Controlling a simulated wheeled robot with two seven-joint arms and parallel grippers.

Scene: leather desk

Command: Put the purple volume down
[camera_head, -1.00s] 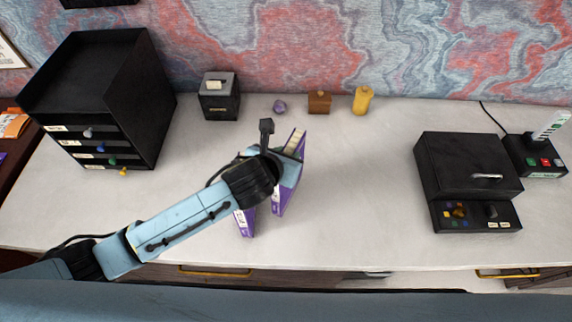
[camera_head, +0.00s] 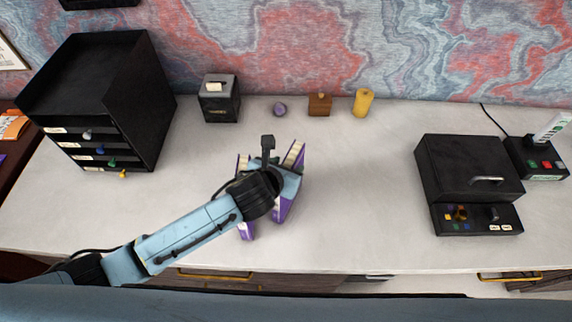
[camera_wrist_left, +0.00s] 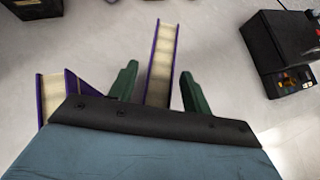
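A purple volume with pale page edges (camera_head: 284,208) stands upright on the desk, partly hidden by my left gripper. In the left wrist view this volume (camera_wrist_left: 162,50) shows between the two green fingers. My left gripper (camera_wrist_left: 157,85) is open around it, with a gap visible on each side. In the head view the gripper (camera_head: 285,183) hangs over the volume, its fingertips hidden. A second purple volume (camera_head: 245,231) stands to the left, partly behind my arm. It also shows at the left of the wrist view (camera_wrist_left: 41,98). My right gripper is not in view.
A black drawer unit (camera_head: 120,100) stands at the left. A dark box (camera_head: 221,103), a purple item (camera_head: 279,109), a brown block (camera_head: 319,105) and a yellow bottle (camera_head: 362,102) line the back. A black device (camera_head: 468,170) stands at the right. The desk between is clear.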

